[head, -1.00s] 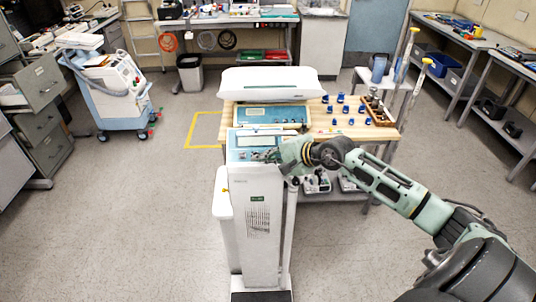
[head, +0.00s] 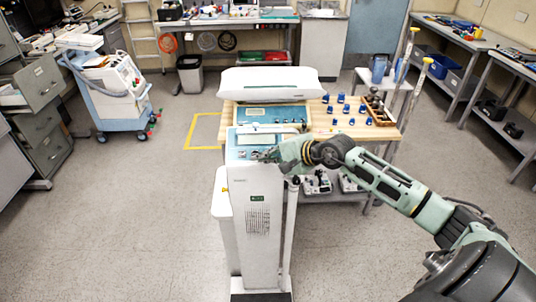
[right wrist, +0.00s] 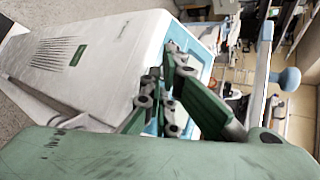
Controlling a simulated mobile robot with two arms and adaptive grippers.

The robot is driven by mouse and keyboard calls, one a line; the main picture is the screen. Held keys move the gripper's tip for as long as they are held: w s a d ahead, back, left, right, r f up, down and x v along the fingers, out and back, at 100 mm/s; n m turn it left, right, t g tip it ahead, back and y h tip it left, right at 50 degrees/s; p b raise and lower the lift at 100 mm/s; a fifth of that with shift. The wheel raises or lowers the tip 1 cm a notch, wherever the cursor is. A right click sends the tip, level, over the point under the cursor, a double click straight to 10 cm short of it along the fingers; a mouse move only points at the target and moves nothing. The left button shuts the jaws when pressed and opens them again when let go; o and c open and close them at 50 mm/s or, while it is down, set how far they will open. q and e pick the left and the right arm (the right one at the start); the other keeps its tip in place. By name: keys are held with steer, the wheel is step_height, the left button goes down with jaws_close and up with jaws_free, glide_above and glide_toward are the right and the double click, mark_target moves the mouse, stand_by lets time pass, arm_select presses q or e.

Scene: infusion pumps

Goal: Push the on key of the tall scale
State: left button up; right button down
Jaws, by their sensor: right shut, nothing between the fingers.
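The tall scale (head: 252,205) stands upright in the middle of the head view, a white column with a blue control panel (head: 240,154) and a display (head: 258,140) on top. My right gripper (head: 259,156) is shut and empty, with its fingertips at the lower right of the panel. They cover part of the key area, and I cannot tell whether they touch a key. In the right wrist view the closed fingers (right wrist: 172,48) are over the blue panel edge beside the scale's white column (right wrist: 95,55). The on key cannot be made out. My left gripper is not in view.
A wooden table (head: 330,138) behind the scale holds a baby scale (head: 268,84), several blue items and a wooden rack (head: 379,110). A wheeled cart (head: 108,90) stands at the left. Shelved benches line the right. The floor around the scale's base is clear.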

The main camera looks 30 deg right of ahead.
steer(key=shift+f+b, duration=0.2)
steer(key=shift+b, duration=0.3)
stand_by(0.4)
steer(key=shift+r, duration=0.15)
steer(key=shift+s+a+r+p, duration=0.1)
steer(key=shift+s+r+p, duration=0.1)
steer(key=shift+r+p, duration=0.15)
steer(key=shift+r, duration=0.1)
steer(key=shift+s+a+r+p, duration=0.25)
steer(key=shift+s+r+p, duration=0.2)
steer(key=shift+r, duration=0.4)
steer(key=shift+s+a+r+p, duration=0.3)
steer(key=shift+r+p, duration=0.3)
steer(key=shift+r, duration=0.3)
steer(key=shift+s+a+r+p, duration=0.2)
steer(key=shift+s+r+p, duration=0.3)
steer(key=shift+r, duration=0.35)
